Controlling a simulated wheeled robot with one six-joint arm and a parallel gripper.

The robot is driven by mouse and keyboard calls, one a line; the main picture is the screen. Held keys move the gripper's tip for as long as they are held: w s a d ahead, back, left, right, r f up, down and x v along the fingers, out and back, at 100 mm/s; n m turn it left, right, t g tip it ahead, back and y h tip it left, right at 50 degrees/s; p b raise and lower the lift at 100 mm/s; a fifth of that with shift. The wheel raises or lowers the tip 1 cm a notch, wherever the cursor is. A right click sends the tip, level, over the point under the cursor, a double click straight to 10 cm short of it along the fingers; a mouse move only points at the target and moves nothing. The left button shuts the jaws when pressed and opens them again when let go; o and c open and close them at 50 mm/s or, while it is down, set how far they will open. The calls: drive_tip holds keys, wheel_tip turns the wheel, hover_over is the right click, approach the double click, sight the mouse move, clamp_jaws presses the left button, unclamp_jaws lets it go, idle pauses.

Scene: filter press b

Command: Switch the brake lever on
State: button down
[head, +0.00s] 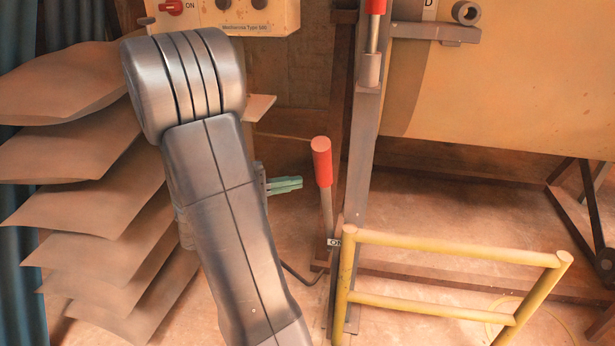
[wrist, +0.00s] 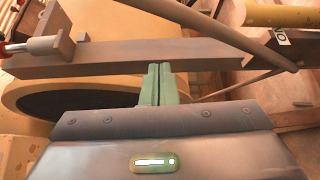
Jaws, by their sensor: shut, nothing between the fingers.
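The brake lever appears to be the red-handled lever (head: 321,162) in the middle of the head view. Its thin grey rod leans slightly down to the right, to a small white label (head: 334,242) that is partly hidden and starts with "O". My gripper (head: 285,185) is just left of the lever, its green fingers pointing right and apart from the handle in the picture. In the wrist view, my gripper's fingers (wrist: 158,75) are together and empty. A grey rod (wrist: 215,28), probably the lever's, crosses beyond them near the white label (wrist: 281,37).
A grey upright post (head: 365,150) stands behind the lever, with another red-handled part (head: 375,6) at its top. A yellow rail (head: 450,245) stands at lower right. Brown stacked sheets (head: 80,170) are at left. A control box (head: 225,15) with a red switch hangs behind my arm.

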drive_tip(key=a, duration=0.3)
drive_tip(key=a+f, duration=0.1)
drive_tip(key=shift+s+a+p, duration=0.25)
drive_tip(key=shift+s+p, duration=0.1)
drive_tip(key=shift+s, duration=0.05)
drive_tip(key=shift+d, duration=0.1)
